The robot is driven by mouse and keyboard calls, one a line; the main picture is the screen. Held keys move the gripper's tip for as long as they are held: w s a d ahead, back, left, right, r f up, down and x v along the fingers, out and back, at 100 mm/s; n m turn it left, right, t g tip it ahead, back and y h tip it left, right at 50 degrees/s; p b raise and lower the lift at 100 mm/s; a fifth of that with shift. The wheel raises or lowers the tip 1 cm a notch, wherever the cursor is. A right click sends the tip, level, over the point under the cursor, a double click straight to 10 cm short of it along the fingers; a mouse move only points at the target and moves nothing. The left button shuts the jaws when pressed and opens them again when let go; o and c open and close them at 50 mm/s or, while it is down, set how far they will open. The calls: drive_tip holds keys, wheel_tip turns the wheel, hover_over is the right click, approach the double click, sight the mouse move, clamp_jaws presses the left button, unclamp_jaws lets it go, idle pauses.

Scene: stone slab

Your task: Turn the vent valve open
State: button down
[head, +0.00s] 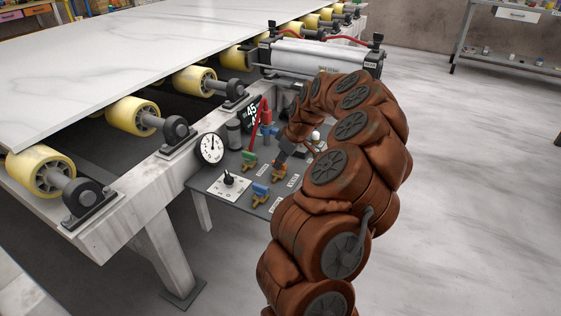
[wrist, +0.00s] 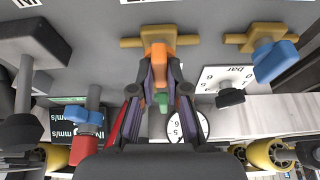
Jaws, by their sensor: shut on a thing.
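A valve with an orange handle (head: 279,171) and brass body stands on the grey panel in the head view. In the wrist view its orange handle (wrist: 158,45) lies between my fingers, in front of the brass pipe body (wrist: 190,40). My gripper (wrist: 158,72) is shut on this handle; in the head view my gripper (head: 286,150) reaches down onto it, partly hidden by my arm. A green-handled valve (head: 249,159) and a blue-handled valve (head: 261,190) stand beside it. I cannot read which label says vent.
The panel (head: 225,196) also carries a round gauge (head: 211,148), a black knob (head: 228,178) on a white plate, a red lever (head: 266,112) and a digital display (head: 252,114). A roller conveyor (head: 145,117) bears the stone slab (head: 130,50).

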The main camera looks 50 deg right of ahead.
drive_tip(key=m+h+b, duration=0.1)
drive_tip(key=m, duration=0.3)
drive_tip(key=shift+a+m+h, duration=0.1)
drive_tip(key=shift+m+h, duration=0.2)
drive_tip(key=shift+h, duration=0.1)
drive_tip(key=m, duration=0.2)
drive_tip(key=m+h, duration=0.1)
drive_tip(key=m, duration=0.1)
drive_tip(key=shift+m+g+h+b, duration=0.3)
drive_tip(key=m+g+h, duration=0.1)
drive_tip(key=m, duration=0.3)
drive_tip(key=shift+w+r, duration=0.1)
drive_tip(key=shift+w+a+m+g+h, duration=0.1)
drive_tip(key=shift+m+g+h, duration=0.25)
drive_tip(key=shift+m, duration=0.75)
drive_tip(key=shift+a+m+g+h, duration=0.1)
drive_tip(key=shift+m+g+h, duration=0.2)
drive_tip(key=shift+m, duration=0.8)
drive_tip(key=c, duration=1.2)
unclamp_jaws()
drive_tip(key=shift+o, duration=0.2)
